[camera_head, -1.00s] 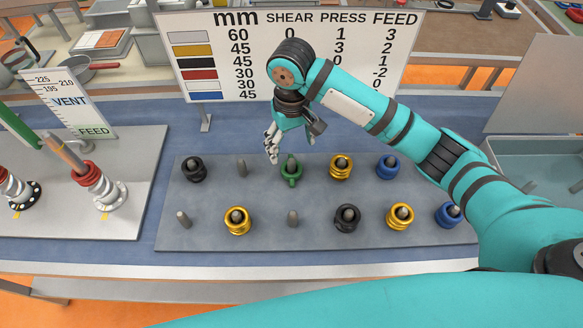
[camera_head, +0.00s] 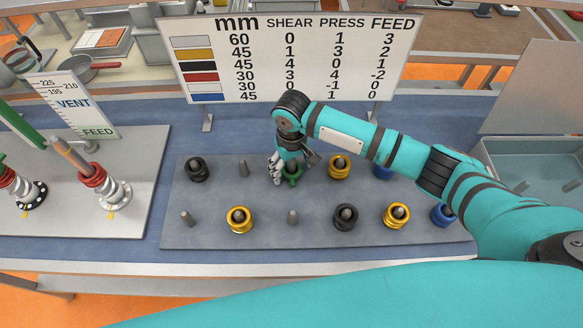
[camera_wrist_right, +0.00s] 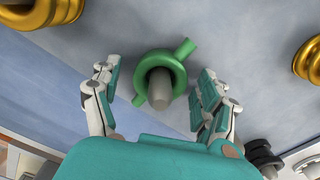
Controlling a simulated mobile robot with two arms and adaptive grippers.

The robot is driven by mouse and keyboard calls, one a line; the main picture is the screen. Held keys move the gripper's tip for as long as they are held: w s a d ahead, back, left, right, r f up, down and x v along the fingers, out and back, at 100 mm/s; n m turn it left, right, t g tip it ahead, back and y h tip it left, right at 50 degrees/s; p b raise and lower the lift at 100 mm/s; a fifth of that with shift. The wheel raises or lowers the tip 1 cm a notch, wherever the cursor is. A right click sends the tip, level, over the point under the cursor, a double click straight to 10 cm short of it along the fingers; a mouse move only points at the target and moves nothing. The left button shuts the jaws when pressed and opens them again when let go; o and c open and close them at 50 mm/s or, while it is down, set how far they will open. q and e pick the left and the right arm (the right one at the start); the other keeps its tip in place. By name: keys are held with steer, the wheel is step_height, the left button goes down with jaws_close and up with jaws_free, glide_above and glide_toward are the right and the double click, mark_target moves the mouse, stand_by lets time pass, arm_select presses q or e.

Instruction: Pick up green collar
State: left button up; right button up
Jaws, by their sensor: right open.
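The green collar (camera_head: 292,178) sits around a grey peg in the back row of the grey peg board (camera_head: 260,194). In the right wrist view the collar (camera_wrist_right: 160,66) is a ring with short stubs on two sides, and the peg's tip pokes through it. My right gripper (camera_head: 283,172) is right at the collar in the head view and hides part of it. In the right wrist view my right gripper (camera_wrist_right: 155,98) is open, with a finger on each side of the collar and gaps visible. I do not see my left gripper.
Yellow collars (camera_head: 339,167), black collars (camera_head: 197,170) and blue collars (camera_head: 443,215) sit on neighbouring pegs. A bare peg (camera_head: 243,168) stands left of the green collar. A sign board (camera_head: 290,60) stands close behind. A plate with red-and-silver columns (camera_head: 120,195) is at left.

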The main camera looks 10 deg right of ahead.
steer(key=c, duration=1.4)
